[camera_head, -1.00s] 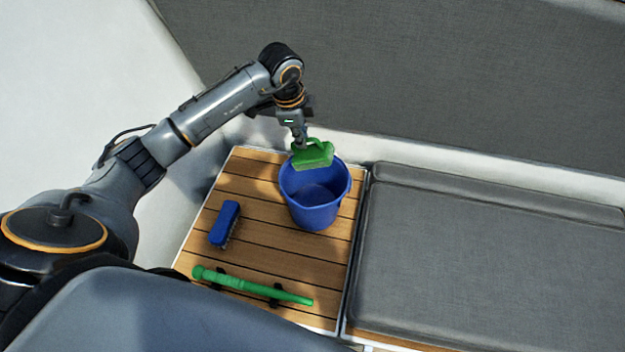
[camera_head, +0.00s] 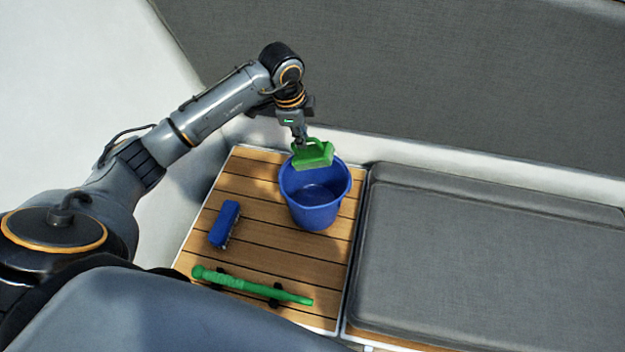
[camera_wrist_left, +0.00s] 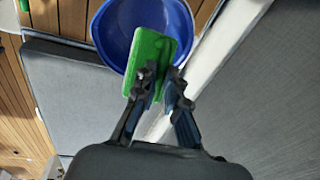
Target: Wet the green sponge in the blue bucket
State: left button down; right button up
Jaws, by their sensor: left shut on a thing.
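The green sponge (camera_head: 313,156) has a handle loop on top. My left gripper (camera_head: 300,138) is shut on it and holds it at the back left part of the blue bucket's mouth. The blue bucket (camera_head: 318,212) stands upright on the slatted wooden surface. In the left wrist view the green sponge (camera_wrist_left: 148,62) sits between the fingertips of my left gripper (camera_wrist_left: 158,88), in front of the blue bucket (camera_wrist_left: 112,32). I cannot tell whether the sponge touches the rim. My right gripper is not in view.
A blue brush (camera_head: 225,224) and a green stick-like tool (camera_head: 250,286) lie on the wooden surface (camera_head: 270,252), left of and in front of the bucket. A grey cushion (camera_head: 480,260) lies to the right. A grey padded wall (camera_head: 420,80) rises behind.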

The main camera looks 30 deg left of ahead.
pick_arm(q)
jog(key=shift+r, duration=0.15)
jog(key=p+v, duration=0.1)
jog(key=v, duration=0.1)
jog(key=p+v, duration=0.1)
jog(key=p, duration=0.1)
jog(key=shift+w+d+r, duration=0.1)
jog(key=shift+w+r, duration=0.15)
jog(key=shift+r, duration=0.25)
jog(key=shift+f, duration=0.1)
dwell(0.4)
